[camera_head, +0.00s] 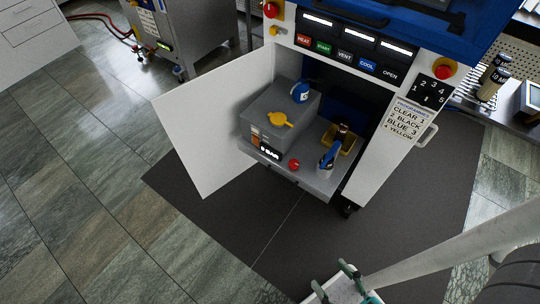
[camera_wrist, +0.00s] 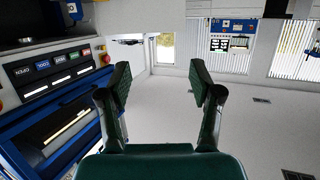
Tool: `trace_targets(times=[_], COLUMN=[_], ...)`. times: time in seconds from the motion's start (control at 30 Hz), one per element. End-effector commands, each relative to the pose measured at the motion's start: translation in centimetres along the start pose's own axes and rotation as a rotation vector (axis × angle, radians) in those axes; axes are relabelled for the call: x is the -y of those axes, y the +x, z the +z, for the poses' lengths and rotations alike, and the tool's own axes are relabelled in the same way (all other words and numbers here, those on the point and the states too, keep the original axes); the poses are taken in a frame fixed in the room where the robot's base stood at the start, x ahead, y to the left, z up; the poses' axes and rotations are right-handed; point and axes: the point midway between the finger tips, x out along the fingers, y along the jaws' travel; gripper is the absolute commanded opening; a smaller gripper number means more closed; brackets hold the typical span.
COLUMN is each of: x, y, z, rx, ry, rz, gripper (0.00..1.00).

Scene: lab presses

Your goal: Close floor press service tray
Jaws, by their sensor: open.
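The floor press (camera_head: 345,35) has a blue top and a white front with labelled buttons. Its white lower door (camera_head: 210,125) stands swung open to the left. The service tray (camera_head: 310,178) is pulled out of the lower opening. On it are a grey box (camera_head: 272,118) with a yellow knob and blue cap, a red knob (camera_head: 294,164), and a blue-handled item beside a yellow container (camera_head: 346,142). My gripper (camera_head: 335,280) is at the bottom of the head view, in front of and well apart from the tray. In the wrist view my gripper (camera_wrist: 160,85) is open and empty.
A dark mat (camera_head: 215,215) lies under the press, with clear tiled floor (camera_head: 80,200) to the left. Another grey machine (camera_head: 185,35) with a red hose stands at the back left. A bench with bottles (camera_head: 490,80) is at the right.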

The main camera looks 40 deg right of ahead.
Motion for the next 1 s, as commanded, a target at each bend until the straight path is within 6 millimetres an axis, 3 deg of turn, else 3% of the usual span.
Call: trace_targets(times=[0.03, 0.2, 0.23, 0.63, 1.0], x=[0.0, -0.3, -0.4, -2.7, -5.7], y=[0.1, 2.1, 2.8, 14.2, 26.9], z=[0.1, 1.5, 1.9, 7.0, 8.8], rx=[-0.003, -0.038, -0.048, -0.147, -0.108], ry=[-0.006, -0.095, -0.123, -0.580, -0.997], rz=[0.001, 0.015, 0.021, 0.173, 0.372], gripper=[0.45, 0.02, 0.00, 0.00, 0.00])
